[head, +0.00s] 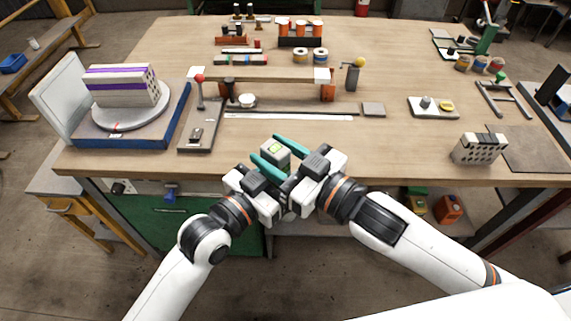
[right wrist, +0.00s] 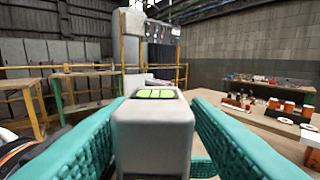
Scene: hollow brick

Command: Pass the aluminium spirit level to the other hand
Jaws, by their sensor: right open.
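The aluminium spirit level (head: 275,152) is a pale grey bar with a green vial in its top end. It is held up in front of the table's near edge, and its lower part is hidden by the grippers. My right gripper (head: 280,156) is open, its teal fingers on either side of the level. In the right wrist view the level (right wrist: 153,135) stands between these fingers (right wrist: 155,140), with a gap visible at the right. My left gripper (head: 262,188) is close below; its fingertips are mostly hidden, but it appears to support the level.
The table (head: 390,150) spreads behind the grippers. A turntable (head: 130,115) carrying a striped hollow brick (head: 122,87) stands at left. A long metal strip (head: 290,116) lies mid-table. The near-middle tabletop is clear.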

